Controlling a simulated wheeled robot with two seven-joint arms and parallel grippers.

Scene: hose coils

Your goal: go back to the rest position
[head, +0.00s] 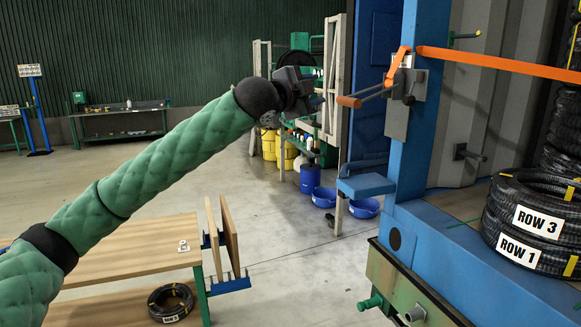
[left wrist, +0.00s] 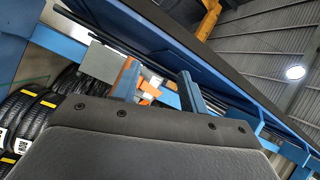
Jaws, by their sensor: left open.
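My left gripper (head: 316,92) is at the end of my green padded arm, raised in the middle of the head view. It is open and I see nothing held in it. It stands left of the orange-tipped lever (head: 348,101) on the blue post, and there seems to be a gap between them. In the left wrist view the two fingers (left wrist: 158,84) point up and stand apart, with orange parts showing behind them. My right gripper is not in view.
An orange strap (head: 500,64) runs right from the latch on the blue post (head: 425,110). Hose coils labelled ROW 3 and ROW 1 (head: 515,235) lie on the blue deck. A wooden table (head: 135,255) stands below my arm. The floor beyond is mostly clear.

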